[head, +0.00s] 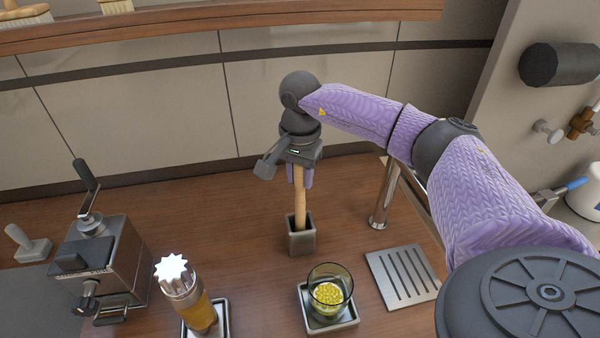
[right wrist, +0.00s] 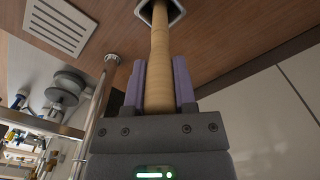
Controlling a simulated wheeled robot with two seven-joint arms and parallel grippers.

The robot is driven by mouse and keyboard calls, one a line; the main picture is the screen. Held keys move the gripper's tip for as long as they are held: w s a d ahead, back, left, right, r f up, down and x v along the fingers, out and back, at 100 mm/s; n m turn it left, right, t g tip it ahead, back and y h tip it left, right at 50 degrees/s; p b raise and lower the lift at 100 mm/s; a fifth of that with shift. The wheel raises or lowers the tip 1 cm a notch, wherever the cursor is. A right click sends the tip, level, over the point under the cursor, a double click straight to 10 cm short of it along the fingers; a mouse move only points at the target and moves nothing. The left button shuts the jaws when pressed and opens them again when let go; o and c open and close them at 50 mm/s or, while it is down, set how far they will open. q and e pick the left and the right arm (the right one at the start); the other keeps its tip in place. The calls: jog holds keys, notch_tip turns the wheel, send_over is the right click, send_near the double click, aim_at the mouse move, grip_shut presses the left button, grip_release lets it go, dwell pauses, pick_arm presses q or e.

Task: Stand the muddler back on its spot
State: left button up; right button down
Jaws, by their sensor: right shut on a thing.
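The muddler (head: 300,196) is a light wooden stick, upright, with its lower end inside a small square grey holder (head: 301,240) on the wooden counter. My right gripper (head: 300,176) is above the holder, shut on the upper part of the muddler. In the right wrist view the muddler (right wrist: 160,60) runs between the two purple fingers (right wrist: 158,85) into the holder's opening (right wrist: 172,14). Its lower tip is hidden inside the holder. My left gripper is not in view.
A glass with yellow contents (head: 330,290) stands on a square coaster in front of the holder. A slatted drain plate (head: 402,277) and a metal post (head: 384,195) are to the right. A juicer-like machine (head: 100,262) and an amber bottle (head: 190,298) are left.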

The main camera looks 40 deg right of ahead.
jog(key=shift+f, duration=0.2)
jog(key=shift+c, duration=1.7)
grip_release()
jog(key=shift+r, duration=0.1)
notch_tip(320, 180, up, 8)
jog(key=p, duration=0.6)
jog(key=shift+p, duration=0.4)
